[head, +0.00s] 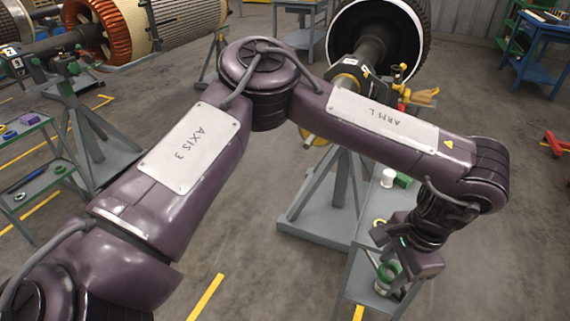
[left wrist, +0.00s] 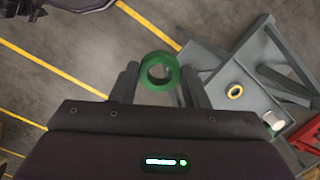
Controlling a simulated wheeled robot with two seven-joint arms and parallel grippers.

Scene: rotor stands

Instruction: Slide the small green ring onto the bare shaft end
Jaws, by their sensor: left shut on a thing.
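My left gripper (head: 398,278) is held low over a small grey cart at the right of the head view. It is shut on a green ring (head: 387,271). In the left wrist view the green ring (left wrist: 160,71) sits between the two fingertips, its round hole open to the camera. A dark shaft (head: 372,52) points out of the rotor at the top, resting on a grey stand (head: 318,215). My arm hides part of that stand, and I cannot tell which shaft end is bare. My right gripper is not in view.
The cart carries a white cylinder (head: 389,178), a green block (head: 404,181) and a yellow ring (left wrist: 236,91). A second rotor (head: 98,28) stands at the upper left, beside a shelf cart (head: 22,185) with small parts. Open floor lies between the stands.

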